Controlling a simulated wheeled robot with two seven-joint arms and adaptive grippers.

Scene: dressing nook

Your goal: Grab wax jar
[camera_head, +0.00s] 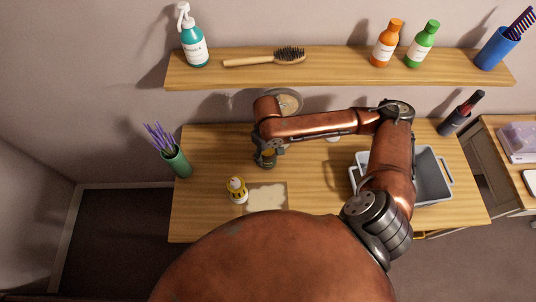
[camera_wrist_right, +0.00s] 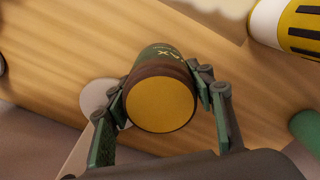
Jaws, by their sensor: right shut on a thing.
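The wax jar (camera_wrist_right: 160,103) is a small dark green jar with brown at its rim and a flat amber end facing the right wrist camera. Part of the word "WAX" shows on its side. My right gripper (camera_wrist_right: 163,92) has its fingers on both sides of the jar, shut on it. In the head view the jar (camera_head: 268,160) shows small under the right gripper (camera_head: 267,150), over the left-middle part of the wooden table (camera_head: 215,150). I cannot tell whether the jar touches the table. My left gripper is not in view.
A yellow and white bottle (camera_head: 237,191) stands near the jar, beside a pale framed sheet (camera_head: 266,197). A green vase (camera_head: 177,162) with lavender is at the left edge. A grey bin (camera_head: 432,178) is on the right, partly behind my arm. A shelf (camera_head: 340,64) with bottles hangs above.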

